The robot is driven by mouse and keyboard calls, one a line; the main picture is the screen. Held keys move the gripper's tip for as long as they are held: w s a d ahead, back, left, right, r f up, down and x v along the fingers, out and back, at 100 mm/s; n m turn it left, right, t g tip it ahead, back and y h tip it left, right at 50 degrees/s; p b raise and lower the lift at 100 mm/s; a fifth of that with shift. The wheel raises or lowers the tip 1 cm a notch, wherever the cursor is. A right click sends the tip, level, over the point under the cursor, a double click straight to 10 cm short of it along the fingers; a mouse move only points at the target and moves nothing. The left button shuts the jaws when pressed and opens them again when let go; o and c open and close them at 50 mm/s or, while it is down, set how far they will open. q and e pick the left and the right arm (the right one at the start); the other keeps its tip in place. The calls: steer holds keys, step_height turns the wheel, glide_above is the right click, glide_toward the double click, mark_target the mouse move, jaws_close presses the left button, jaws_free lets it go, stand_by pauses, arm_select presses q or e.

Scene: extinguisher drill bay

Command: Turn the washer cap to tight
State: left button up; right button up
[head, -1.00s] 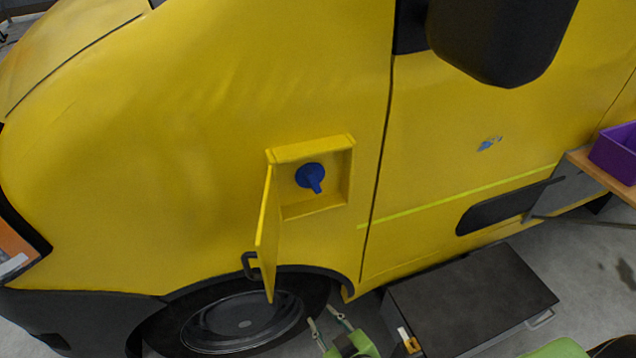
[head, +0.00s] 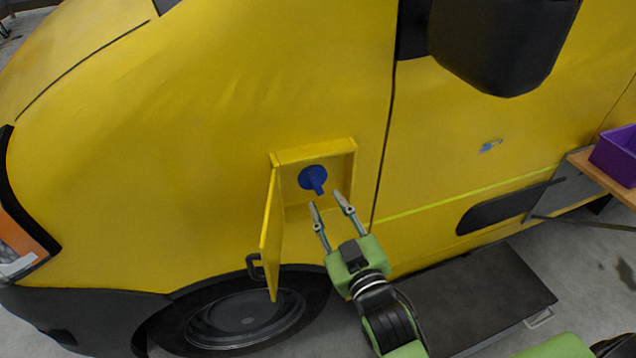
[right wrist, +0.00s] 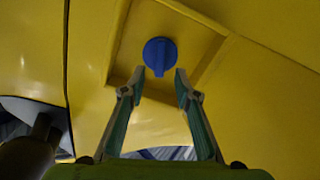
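The blue washer cap (head: 312,178) sits inside a recessed yellow box (head: 337,195) on the side of the yellow vehicle. Its handle tab points down and slightly right. The box's small yellow door (head: 270,235) hangs open on the left. My right gripper (head: 327,199) is open and empty, just below the cap, with its fingers pointing up at it. In the right wrist view the cap (right wrist: 160,55) shows ahead of the two spread fingertips (right wrist: 154,75), apart from them. The left gripper is not in view.
The open door with its dark handle (head: 254,267) stands out close to the left of my right gripper. A dark box-like step (head: 490,290) is on the floor at lower right. A purple bin (head: 617,155) sits on a wooden shelf at far right. A black mirror (head: 500,45) hangs above.

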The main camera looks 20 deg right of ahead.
mark_target(317, 186)
steer(key=w+p, duration=0.1)
steer(key=w, duration=0.5)
steer(key=shift+w+a, duration=0.1)
steer(key=shift+w, duration=0.2)
jaws_close()
